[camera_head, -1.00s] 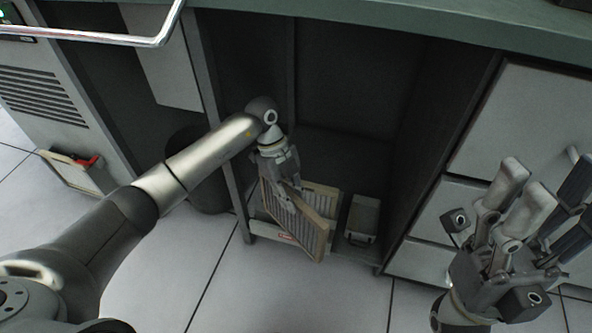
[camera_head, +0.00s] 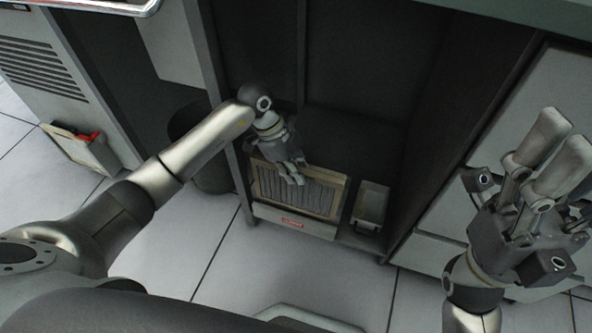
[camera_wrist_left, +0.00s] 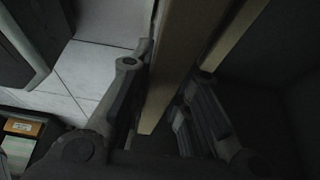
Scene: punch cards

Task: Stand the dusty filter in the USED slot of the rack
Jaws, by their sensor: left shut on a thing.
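The filter (camera_head: 318,197) has a tan frame and grey pleats. It is inside the open cabinet bay, low behind the pale front of the rack (camera_head: 270,213). A small red label on that front is too small to read. My left gripper (camera_head: 297,180) is shut on the filter's upper edge. In the left wrist view, the tan filter edge (camera_wrist_left: 172,70) runs between the fingers, and another tan strip (camera_wrist_left: 232,35) shows to its right. The filter's bottom edge is hidden, so I cannot tell whether it is seated. My right gripper (camera_head: 568,138) is open and empty at the right.
A small pale box (camera_head: 371,205) stands right of the rack. Cabinet walls close in on both sides, with drawers to the right. A dark bin (camera_head: 212,178) stands left of the bay. A pale holder with a red item (camera_head: 85,150) is farther left. Floor in front is clear.

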